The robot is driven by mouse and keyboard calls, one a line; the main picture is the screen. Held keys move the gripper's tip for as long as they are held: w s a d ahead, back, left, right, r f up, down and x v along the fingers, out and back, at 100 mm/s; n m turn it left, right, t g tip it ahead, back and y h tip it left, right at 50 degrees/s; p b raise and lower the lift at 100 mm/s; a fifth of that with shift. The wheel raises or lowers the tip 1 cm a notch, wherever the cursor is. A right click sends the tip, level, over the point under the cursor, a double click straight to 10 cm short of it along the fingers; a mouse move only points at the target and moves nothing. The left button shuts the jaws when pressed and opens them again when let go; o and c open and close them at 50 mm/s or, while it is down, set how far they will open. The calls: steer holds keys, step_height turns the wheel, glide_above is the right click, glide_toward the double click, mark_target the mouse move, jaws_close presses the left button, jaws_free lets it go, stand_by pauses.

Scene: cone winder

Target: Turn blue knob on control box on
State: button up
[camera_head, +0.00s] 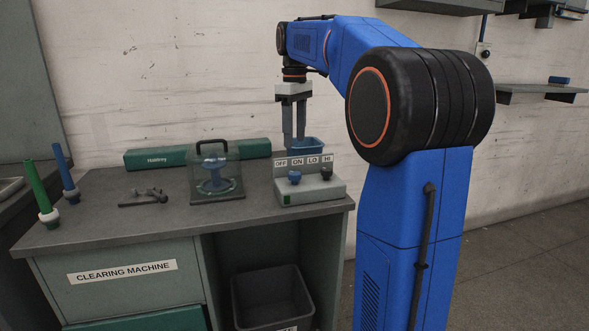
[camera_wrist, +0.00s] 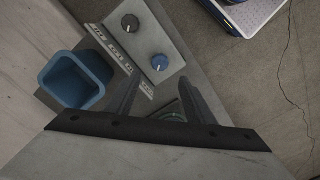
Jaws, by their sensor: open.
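The control box (camera_head: 312,192) is a light grey box at the right end of the bench, with a raised back plate reading OFF, ON, LO, HI. The blue knob (camera_head: 294,177) is on its left, under OFF and ON. A black knob (camera_head: 326,172) is on its right. My gripper (camera_head: 294,145) points down, open and empty, above and behind the box, apart from it. In the wrist view the blue knob (camera_wrist: 159,62) lies just beyond the fingertips (camera_wrist: 159,80), with a small pale mark on it. Its exact setting is too small to read.
A blue open container (camera_wrist: 73,80) stands behind the box, close to my gripper. A clear case (camera_head: 216,178) with a black handle stands left of the box. A long green box (camera_head: 155,158) lies along the wall. A dark bin (camera_head: 272,299) sits under the bench.

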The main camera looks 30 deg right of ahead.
mark_target(295, 173)
step_height(295, 173, down, 11)
steer(key=shift+r, duration=0.15)
steer(key=shift+c, duration=0.7)
steer(key=c, duration=0.9)
